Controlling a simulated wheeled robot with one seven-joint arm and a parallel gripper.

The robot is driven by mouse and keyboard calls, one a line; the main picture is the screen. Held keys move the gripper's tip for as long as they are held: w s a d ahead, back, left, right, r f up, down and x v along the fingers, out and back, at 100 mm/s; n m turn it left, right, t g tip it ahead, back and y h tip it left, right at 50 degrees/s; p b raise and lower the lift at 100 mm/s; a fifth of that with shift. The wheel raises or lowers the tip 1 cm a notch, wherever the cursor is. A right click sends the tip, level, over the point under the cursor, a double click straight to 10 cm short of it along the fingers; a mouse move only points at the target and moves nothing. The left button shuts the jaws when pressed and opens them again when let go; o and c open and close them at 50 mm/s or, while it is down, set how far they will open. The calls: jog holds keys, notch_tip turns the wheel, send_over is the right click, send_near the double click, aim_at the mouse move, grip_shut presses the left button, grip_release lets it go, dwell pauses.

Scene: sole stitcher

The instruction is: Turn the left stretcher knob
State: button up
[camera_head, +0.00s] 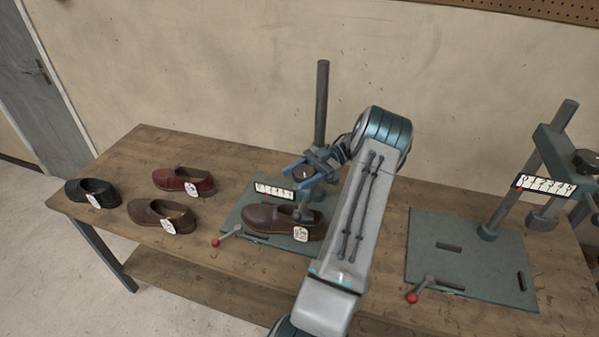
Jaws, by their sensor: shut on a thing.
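The left stretcher has a dark upright post (321,105), a green base plate (233,217) and a small white panel with dark marks (275,192). Its dark round knob (302,172) sits in front of the post. My gripper (300,174), with blue fingers, is shut on this knob, one finger on each side. A brown shoe (270,221) with a white tag is on the stretcher below the panel. My arm hides the right part of the stretcher.
A second stretcher (463,253) stands at the right with its own knob (585,160) and no shoe. Red-ended levers (229,236) (419,290) stick out at the plates' fronts. Black (92,192), red (184,181) and brown (161,215) shoes stand on the wooden table (130,160) at left.

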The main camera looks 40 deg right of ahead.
aim_at(303, 174)
jog(key=o, duration=1)
jog(key=shift+r, duration=0.45)
jog(key=r, duration=0.2)
jog(key=s+r, duration=0.1)
jog(key=shift+d+r, duration=0.15)
jog(key=shift+r, duration=0.25)
jog(key=s+d+r+p, duration=0.1)
jog(key=s+r, duration=0.1)
jog(key=s, duration=0.1)
jog(key=s+d+r, duration=0.1)
jog(key=s+r, duration=0.1)
jog(key=s, duration=0.1)
jog(key=s+d+r+p, duration=0.1)
jog(key=s+r, duration=0.1)
jog(key=s, duration=0.2)
jog(key=shift+d+r+p, duration=0.15)
jog(key=shift+d+p, duration=0.2)
